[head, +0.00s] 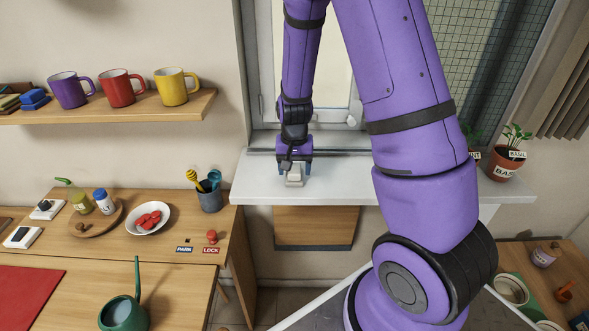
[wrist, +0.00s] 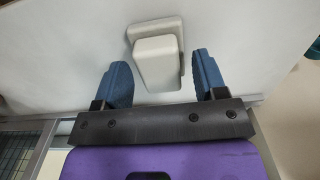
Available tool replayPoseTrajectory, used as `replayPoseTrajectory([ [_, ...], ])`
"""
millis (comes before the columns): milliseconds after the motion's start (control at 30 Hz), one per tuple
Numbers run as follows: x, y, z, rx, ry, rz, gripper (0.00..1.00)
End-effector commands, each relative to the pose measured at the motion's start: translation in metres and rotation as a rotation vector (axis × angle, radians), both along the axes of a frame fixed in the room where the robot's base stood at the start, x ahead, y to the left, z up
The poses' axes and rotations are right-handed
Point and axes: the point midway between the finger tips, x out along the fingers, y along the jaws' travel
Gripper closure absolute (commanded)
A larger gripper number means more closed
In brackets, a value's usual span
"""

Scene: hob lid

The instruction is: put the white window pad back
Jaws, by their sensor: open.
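The white window pad (head: 294,179) sits on the pale window sill (head: 340,188), close to the window frame. In the wrist view the white pad (wrist: 157,62) shows as a block with a raised part on a slightly wider base. My gripper (head: 294,168) is over the sill at the pad. Its two blue fingers (wrist: 162,75) are apart, one on each side of the pad's near end, with a gap on both sides. The gripper is open and holds nothing. Whether the pad is fixed to the sill or loose cannot be told.
My purple arm hides the sill's middle right. A basil pot (head: 505,160) stands at the sill's right end, with another plant partly hidden beside it. The window (head: 350,117) is behind. A desk (head: 180,262) with a utensil cup (head: 210,197) and a bowl (head: 148,217) is at left.

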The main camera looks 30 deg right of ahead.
Motion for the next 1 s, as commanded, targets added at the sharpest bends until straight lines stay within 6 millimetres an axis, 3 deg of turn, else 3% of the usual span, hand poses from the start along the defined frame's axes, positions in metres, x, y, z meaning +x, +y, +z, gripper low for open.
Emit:
replayPoseTrajectory([
  [500,0.000,0.000,0.089,-0.001,-0.004,0.001,0.35],
  [767,0.000,0.000,0.114,0.001,-0.003,0.001,0.35],
  [867,-0.003,0.002,0.125,0.005,-0.016,0.012,0.35],
  [1000,-0.017,0.011,0.155,0.023,-0.059,0.063,0.35],
])
